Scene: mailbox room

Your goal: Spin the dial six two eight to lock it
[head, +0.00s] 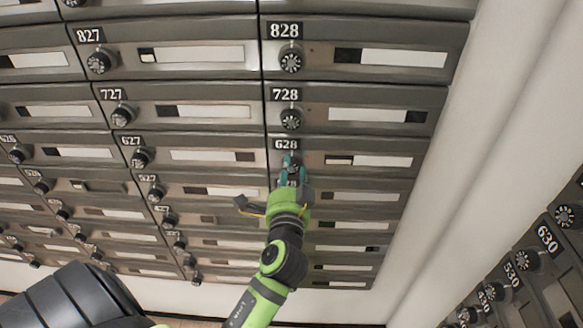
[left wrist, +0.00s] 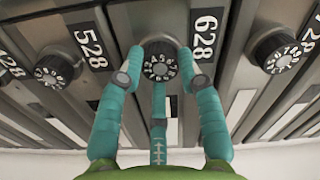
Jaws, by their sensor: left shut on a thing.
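The mailbox 628 dial is a round black knob with white markings, clear in the left wrist view (left wrist: 160,62) next to the white 628 label (left wrist: 206,32). In the head view the 628 label (head: 286,144) shows just above my left gripper (head: 291,162), which covers most of that dial. My left gripper's teal fingers (left wrist: 161,60) are shut around the dial, one on each side, with a third finger below it. My right gripper is in neither view.
Neighbouring dials sit close by: 728 (head: 291,120) above, 627 (head: 140,157) to the left, and 528 (left wrist: 54,70) in the wrist view. A white wall edge (head: 455,190) stands right of the mailboxes, with another dial bank (head: 527,261) at far right.

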